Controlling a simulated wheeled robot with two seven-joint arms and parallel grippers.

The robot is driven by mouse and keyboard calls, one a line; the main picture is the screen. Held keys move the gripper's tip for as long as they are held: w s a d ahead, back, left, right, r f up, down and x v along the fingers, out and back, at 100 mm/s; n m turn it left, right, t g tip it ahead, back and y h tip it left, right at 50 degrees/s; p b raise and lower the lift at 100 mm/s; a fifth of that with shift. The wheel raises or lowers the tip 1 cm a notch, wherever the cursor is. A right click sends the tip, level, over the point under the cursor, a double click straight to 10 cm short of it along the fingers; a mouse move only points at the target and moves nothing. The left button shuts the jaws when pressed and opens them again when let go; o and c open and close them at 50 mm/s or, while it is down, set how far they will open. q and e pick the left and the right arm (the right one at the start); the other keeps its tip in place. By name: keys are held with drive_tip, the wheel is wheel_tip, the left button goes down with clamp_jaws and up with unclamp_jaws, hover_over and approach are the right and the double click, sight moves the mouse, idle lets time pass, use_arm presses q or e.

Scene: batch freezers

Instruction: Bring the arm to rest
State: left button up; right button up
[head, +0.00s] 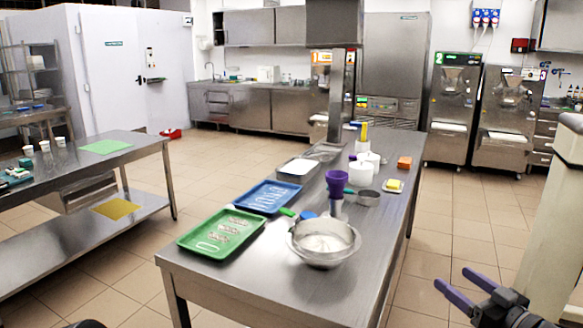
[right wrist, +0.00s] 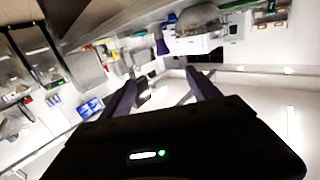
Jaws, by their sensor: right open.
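My right gripper (head: 468,284) is at the lower right of the head view, with two purple fingers spread apart. It is open and empty, over the floor to the right of the steel table (head: 300,292) and apart from it. In the right wrist view the two purple fingers (right wrist: 160,95) also stand apart with nothing between them. That view is tilted and shows the kitchen at a slant. My left gripper does not show; only a small dark shape is at the bottom left edge of the head view.
The table carries a metal bowl (head: 322,259), a green tray (head: 187,243), a blue tray (head: 250,204) and a purple cup (head: 337,180). Tiled floor (head: 440,225) is clear between table and freezers.

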drive_tip(key=d+f+m+g+h, duration=0.1)
drive_tip(key=d+f+m+h, duration=0.15)
drive_tip(key=f, duration=0.35)
drive_tip(key=d+f+m+h, duration=0.1)
drive_tip(key=f+m+h, duration=0.15)
drive_tip(key=f, duration=0.25)
drive_tip(key=s+a+f+m+g, duration=0.1)
drive_tip(key=s+a+f+g, duration=0.3)
drive_tip(key=f, duration=0.5)
drive_tip(key=s+a+f+m+g, duration=0.1)
drive_tip(key=s+a+f, duration=0.1)
drive_tip(key=a+f, duration=0.55)
drive_tip(key=s+a+f+g, duration=0.3)
drive_tip(key=s+a+f, duration=0.2)
drive_tip(key=s+a, duration=0.2)
drive_tip(key=s+a+f+g+y, duration=0.1)
drive_tip(key=s+a+f+g, duration=0.2)
drive_tip(key=s+a+f, duration=0.3)
drive_tip(key=s+a+f+g+y, duration=0.1)
drive_tip(key=s+a+f+g, duration=0.2)
drive_tip(key=s+a+f, duration=0.2)
drive_tip(key=s+a, duration=0.3)
drive_tip(key=s, duration=0.4)
drive_tip(key=shift+s+f+n+g, duration=0.25)
drive_tip(key=shift+f+n+g, duration=0.05)
drive_tip(key=shift+f+n, duration=0.1)
